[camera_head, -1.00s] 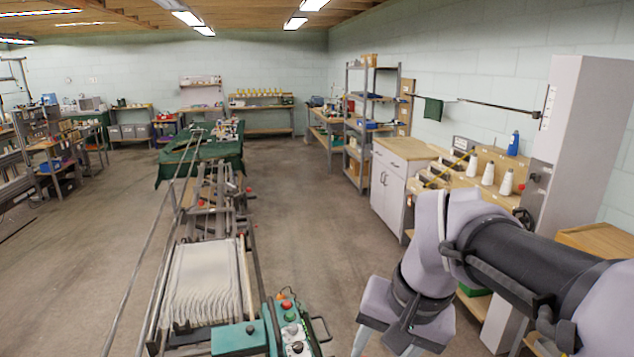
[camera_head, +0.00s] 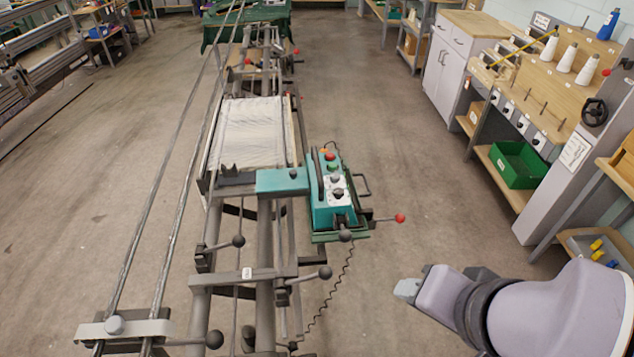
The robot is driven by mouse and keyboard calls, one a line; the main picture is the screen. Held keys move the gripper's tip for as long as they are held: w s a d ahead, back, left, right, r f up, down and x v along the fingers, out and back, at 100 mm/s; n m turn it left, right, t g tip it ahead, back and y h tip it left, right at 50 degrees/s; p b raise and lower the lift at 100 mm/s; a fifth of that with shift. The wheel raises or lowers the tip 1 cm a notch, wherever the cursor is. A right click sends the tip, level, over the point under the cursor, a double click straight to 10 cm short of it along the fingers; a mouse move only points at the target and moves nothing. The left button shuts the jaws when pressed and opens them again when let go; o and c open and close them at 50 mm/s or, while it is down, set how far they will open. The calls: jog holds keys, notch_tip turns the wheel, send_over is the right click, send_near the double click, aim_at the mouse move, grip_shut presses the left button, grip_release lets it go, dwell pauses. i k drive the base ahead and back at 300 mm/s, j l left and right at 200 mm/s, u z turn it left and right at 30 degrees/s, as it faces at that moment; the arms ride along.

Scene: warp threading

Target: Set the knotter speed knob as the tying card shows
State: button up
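The teal knotter (camera_head: 283,181) sits on the warp frame in the middle of the view. Its control box (camera_head: 325,205) has a red button (camera_head: 330,157), a green button (camera_head: 333,167) and dark knobs on pale plates (camera_head: 338,192). Which knob sets speed, and its setting, are too small to tell. A white card (camera_head: 575,150) is on the grey cabinet at the right; its print is unreadable, and I cannot tell whether it is the tying card. My gripper (camera_head: 407,290) is at the lower right, apart from the knotter; its finger gap does not show.
A red-tipped lever (camera_head: 399,218) juts right from the knotter. Black-knobbed levers (camera_head: 325,272) and a coiled cable are below it. A bench with white cones (camera_head: 567,58) and a green bin (camera_head: 518,164) stands at right. The floor between is clear.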

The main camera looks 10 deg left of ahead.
aim_at(335, 177)
jog(key=i+u, duration=0.4)
jog(key=i+l+u, duration=0.15)
jog(key=u, duration=0.2)
